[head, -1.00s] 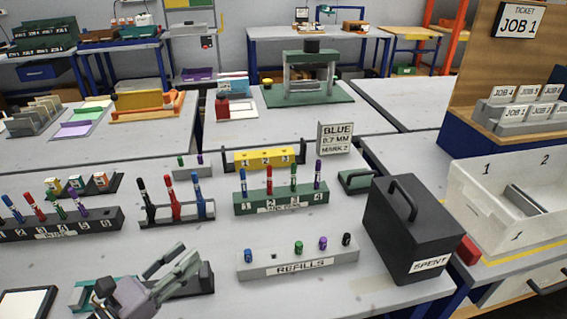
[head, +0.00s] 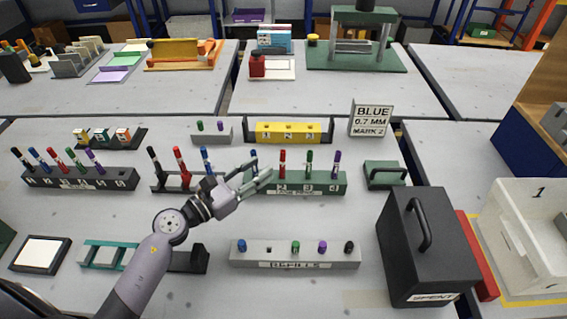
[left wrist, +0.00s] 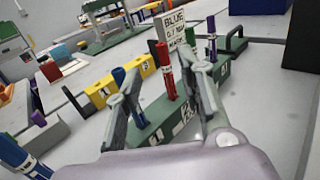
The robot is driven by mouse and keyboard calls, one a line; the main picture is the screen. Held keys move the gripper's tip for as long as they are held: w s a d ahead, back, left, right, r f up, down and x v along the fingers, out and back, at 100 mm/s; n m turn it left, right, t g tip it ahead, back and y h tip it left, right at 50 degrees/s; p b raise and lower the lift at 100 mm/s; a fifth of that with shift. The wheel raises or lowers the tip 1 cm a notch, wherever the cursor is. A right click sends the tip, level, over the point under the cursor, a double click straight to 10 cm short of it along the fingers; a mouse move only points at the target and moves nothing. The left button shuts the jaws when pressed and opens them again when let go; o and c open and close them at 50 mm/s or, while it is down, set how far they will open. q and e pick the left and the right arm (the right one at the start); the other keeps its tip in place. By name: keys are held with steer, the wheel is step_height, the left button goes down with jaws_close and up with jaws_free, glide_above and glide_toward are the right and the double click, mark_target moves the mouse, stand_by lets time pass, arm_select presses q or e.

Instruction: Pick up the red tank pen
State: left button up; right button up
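A red pen (head: 282,163) stands upright in slot 2 of the green rack (head: 328,184), between a blue pen and a green pen (head: 308,161). My left gripper (head: 262,177) reaches in from the left, at the rack's left end. Its fingers are apart and nothing is held between them. In the left wrist view the red pen (left wrist: 167,72) shows between the two open fingers (left wrist: 168,84), beyond them and apart from them. The blue pen (left wrist: 118,75) is close behind the left finger. My right gripper is not in view.
A black rack (head: 160,186) with black, red and blue pens stands left of the green rack. The grey refills block (head: 295,262) is in front. A yellow numbered block (head: 290,133) stands behind. A black spent box (head: 400,250) stands at right.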

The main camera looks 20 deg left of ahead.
mark_target(281, 154)
arm_select(q)
steer(key=x, duration=0.2)
steer(key=p+x, duration=0.1)
steer(key=x, duration=0.2)
steer(key=p+x, duration=0.1)
steer(key=x, duration=0.2)
steer(key=shift+d+r, duration=0.2)
steer(key=shift+r, duration=0.05)
steer(key=shift+w+d+f, duration=0.1)
steer(key=shift+w, duration=0.1)
steer(key=shift+c, duration=0.2)
jaws_close()
